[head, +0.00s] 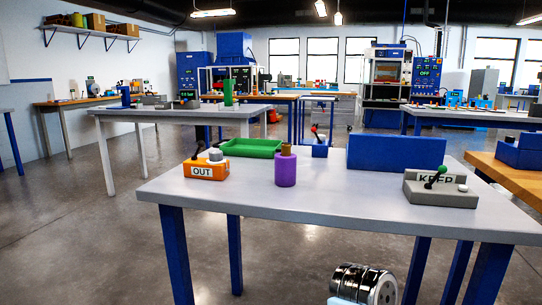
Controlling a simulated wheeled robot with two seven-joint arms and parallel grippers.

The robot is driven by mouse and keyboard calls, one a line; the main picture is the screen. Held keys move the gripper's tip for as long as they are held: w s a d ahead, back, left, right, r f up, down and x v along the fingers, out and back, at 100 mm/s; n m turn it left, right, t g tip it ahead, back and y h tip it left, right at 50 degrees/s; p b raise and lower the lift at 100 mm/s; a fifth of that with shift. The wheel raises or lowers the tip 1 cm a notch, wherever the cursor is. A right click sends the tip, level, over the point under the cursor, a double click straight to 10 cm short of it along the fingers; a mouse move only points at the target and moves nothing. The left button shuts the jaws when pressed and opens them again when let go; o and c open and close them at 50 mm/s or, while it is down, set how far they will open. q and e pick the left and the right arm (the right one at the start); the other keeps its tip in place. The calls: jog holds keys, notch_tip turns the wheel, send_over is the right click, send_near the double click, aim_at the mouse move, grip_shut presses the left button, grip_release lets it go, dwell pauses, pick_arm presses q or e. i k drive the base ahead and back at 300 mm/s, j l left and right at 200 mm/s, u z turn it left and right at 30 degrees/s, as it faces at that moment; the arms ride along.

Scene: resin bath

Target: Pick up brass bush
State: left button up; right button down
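A small brass-coloured cylinder (286,149), which looks like the brass bush, stands upright at the top of a purple cylinder (285,171) on the near grey table. I cannot tell whether it rests on the purple cylinder or sits partly inside it. Neither of my grippers shows. A black and chrome cylindrical part at the bottom, below the table's front edge, looks like one of my own arm links.
The grey table (330,198) also holds an orange OUT box (206,172) with a lever, a green tray (251,148), a blue block (396,153), a blue lever box (320,150) and a grey KEEP box (440,189). The table's front middle is clear.

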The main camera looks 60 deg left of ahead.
aim_at(286, 148)
jog(key=u, duration=1.85)
jog(key=j+z, duration=0.4)
jog(key=j, duration=0.5)
